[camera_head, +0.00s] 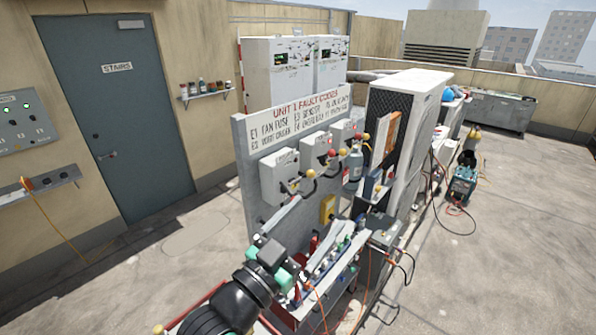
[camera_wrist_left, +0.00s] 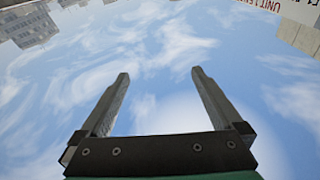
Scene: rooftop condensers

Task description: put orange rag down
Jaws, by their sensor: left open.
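My left gripper (camera_head: 286,213) comes up from the bottom of the head view and points up in front of the fault-code panel. In the left wrist view its two fingers (camera_wrist_left: 160,74) are wide apart, with only sky and cloud between them. It holds nothing. I cannot make out an orange rag for certain in either view. A flat orange piece (camera_head: 391,132) stands against the side of the grey condenser unit, too small to tell what it is. My right gripper is in neither view.
The fault-code panel (camera_head: 299,116) carries grey switch boxes with levers. A bench tray (camera_head: 331,256) with several small items lies below it, beside my left wrist. Open concrete floor (camera_head: 500,250) lies to the right.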

